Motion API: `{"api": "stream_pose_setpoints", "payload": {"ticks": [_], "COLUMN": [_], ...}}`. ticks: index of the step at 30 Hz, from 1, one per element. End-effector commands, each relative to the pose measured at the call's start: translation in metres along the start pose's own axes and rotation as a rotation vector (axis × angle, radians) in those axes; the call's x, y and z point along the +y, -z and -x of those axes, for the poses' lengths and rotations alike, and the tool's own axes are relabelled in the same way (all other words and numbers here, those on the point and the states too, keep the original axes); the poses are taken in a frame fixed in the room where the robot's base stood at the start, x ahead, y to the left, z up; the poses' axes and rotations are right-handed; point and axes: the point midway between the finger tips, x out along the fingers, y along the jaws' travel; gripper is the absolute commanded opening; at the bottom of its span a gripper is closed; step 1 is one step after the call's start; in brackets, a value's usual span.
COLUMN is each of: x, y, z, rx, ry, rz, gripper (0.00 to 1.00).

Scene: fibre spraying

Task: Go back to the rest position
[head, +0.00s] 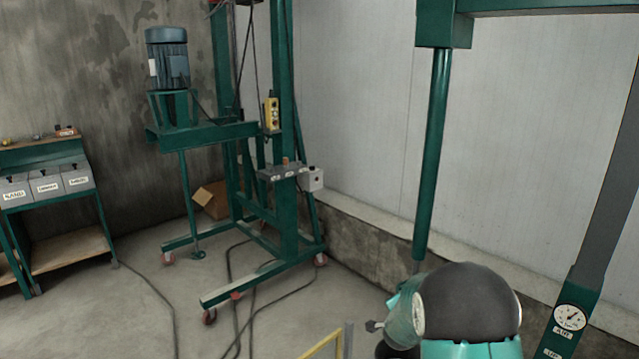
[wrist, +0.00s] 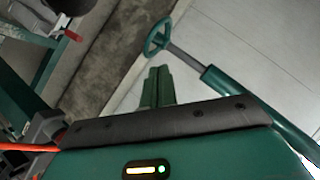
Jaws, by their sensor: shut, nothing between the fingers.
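My gripper (wrist: 158,86) shows in the wrist view as two green fingers side by side above the dark bar of its body. The fingers are together with nothing between them. They point up in the picture, toward a green handwheel (wrist: 158,38) on a grey shaft, and look apart from it. I cannot make out the gripper in the head view.
In the head view, a green wheeled mixer stand (head: 288,200) with a blue motor (head: 167,55) stands mid-left. A bench with labelled grey bins (head: 45,187) is at the left. Cables (head: 233,300) lie on the floor.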

Motion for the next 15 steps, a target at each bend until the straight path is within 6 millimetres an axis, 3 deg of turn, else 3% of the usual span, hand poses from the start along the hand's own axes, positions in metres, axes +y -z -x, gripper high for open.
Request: {"api": "stream_pose_setpoints", "payload": {"ticks": [1, 6, 15], "x": [-0.016, -0.049, -0.073], "y": [0.007, 0.018, 0.032], "z": [0.018, 0.076, 0.193], "rx": [-0.034, -0.165, -0.363], "ry": [0.01, 0.024, 0.053], "rz": [0.024, 0.135, 0.376], "gripper": [0.0, 0.0, 0.0]}}
